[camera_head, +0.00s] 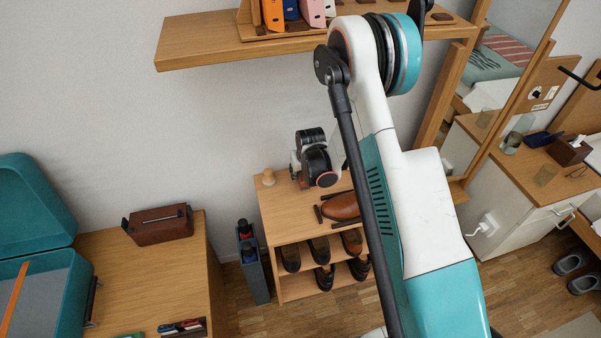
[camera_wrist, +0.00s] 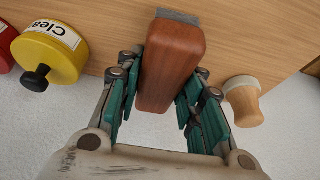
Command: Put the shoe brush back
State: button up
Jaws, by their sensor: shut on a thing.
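The shoe brush (camera_wrist: 170,65) is a reddish-brown wooden block with a grey end, in the middle of the wrist view. My gripper (camera_wrist: 167,85) is shut on it, with teal fingers on both sides. In the head view my wrist is over the top of the wooden shoe cabinet (camera_head: 282,209), near its back edge by the wall. The brush cannot be made out clearly there. Whether the brush touches the cabinet top (camera_wrist: 255,45) or is held just above it, I cannot tell.
A yellow can (camera_wrist: 50,55) and a red can (camera_wrist: 5,45) stand left of the brush in the wrist view. A wooden knob-shaped item (camera_wrist: 243,100) stands to the right. A brown shoe (camera_head: 341,206) lies on the cabinet. A wall shelf (camera_head: 220,45) hangs above.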

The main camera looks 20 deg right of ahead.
jog(key=shift+w+f, duration=0.1)
jog(key=shift+f, duration=0.15)
jog(key=shift+r, duration=0.2)
jog(key=shift+f, duration=0.25)
jog(key=o, duration=1.1)
